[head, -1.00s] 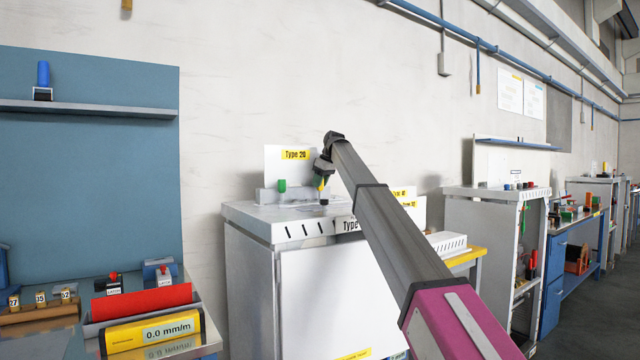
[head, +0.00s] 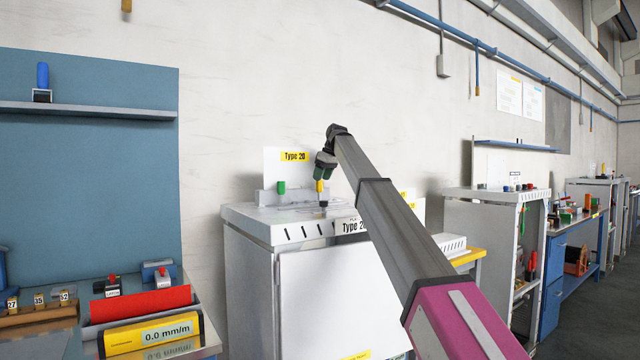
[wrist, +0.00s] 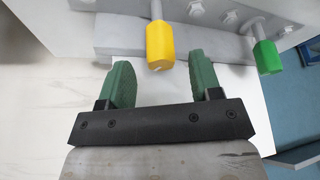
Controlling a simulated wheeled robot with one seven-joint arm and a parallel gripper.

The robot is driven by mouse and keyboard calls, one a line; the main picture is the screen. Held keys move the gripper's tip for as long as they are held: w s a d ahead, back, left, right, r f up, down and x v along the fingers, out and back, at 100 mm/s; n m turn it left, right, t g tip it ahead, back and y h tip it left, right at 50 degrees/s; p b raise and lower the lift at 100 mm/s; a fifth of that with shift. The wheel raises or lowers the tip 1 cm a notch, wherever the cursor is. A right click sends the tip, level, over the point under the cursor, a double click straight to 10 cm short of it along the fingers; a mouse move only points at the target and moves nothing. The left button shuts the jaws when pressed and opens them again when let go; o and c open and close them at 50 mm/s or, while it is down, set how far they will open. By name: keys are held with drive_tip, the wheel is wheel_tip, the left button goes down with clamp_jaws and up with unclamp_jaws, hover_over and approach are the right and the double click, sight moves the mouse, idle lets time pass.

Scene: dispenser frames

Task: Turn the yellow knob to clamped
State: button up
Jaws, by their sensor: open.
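The yellow knob (wrist: 160,45) sits on a thin grey stem, at the top centre of the wrist view. It also shows in the head view (head: 320,186), just below my gripper (head: 324,166). In the wrist view my gripper (wrist: 164,84) has its two green fingers apart, with an empty gap between them. The knob lies just beyond the fingertips, roughly in line with the gap, and does not appear gripped. A green knob (wrist: 267,56) on a similar stem stands to the right in the wrist view and left of the yellow one in the head view (head: 281,187).
The knobs are on a grey block above a white cabinet (head: 250,225) with a "Type 20" sign (head: 296,156) behind. A bench on the left holds a yellow level (head: 150,334) and red block (head: 140,304). The wall stands close behind.

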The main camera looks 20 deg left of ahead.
drive_tip(key=v, duration=0.7)
